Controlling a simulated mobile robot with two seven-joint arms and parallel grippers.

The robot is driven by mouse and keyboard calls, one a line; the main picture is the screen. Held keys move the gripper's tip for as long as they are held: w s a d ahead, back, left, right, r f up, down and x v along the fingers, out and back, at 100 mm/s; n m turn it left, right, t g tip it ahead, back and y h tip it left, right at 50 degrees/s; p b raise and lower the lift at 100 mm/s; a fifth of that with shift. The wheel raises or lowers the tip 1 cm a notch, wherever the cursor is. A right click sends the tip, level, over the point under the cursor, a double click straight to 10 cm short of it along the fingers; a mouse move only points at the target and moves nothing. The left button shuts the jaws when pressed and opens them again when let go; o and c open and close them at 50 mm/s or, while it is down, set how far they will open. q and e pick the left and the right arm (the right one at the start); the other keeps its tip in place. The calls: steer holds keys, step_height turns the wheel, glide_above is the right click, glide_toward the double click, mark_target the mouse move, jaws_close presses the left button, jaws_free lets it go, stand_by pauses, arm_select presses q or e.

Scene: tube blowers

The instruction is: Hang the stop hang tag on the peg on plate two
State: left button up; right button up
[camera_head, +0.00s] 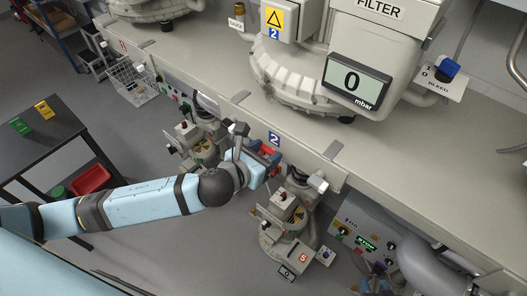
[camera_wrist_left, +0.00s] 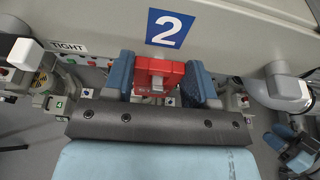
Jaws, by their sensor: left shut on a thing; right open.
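My left gripper (camera_head: 268,158) is shut on the red stop hang tag (camera_wrist_left: 158,74), in front of the bench's front face. In the left wrist view the tag sits between the two blue fingers (camera_wrist_left: 160,80), just below the blue number 2 plate (camera_wrist_left: 170,28). This plate also shows in the head view (camera_head: 274,139). The peg is not distinguishable; the tag and fingers cover the area below the plate. I cannot tell whether the tag touches it. My right gripper (camera_head: 376,283) is at the bottom edge of the head view, partly cut off, open and away from the tag.
Valve units with gauges hang below the bench on both sides, one marked 5 (camera_head: 303,257). A control panel (camera_head: 360,235) is at lower right. The filter housing (camera_head: 375,45) and its display (camera_head: 352,82) stand on the bench. A dark table (camera_head: 50,145) is at left.

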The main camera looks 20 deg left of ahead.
stand_by(0.4)
arm_select(q)
steer(key=o, duration=1)
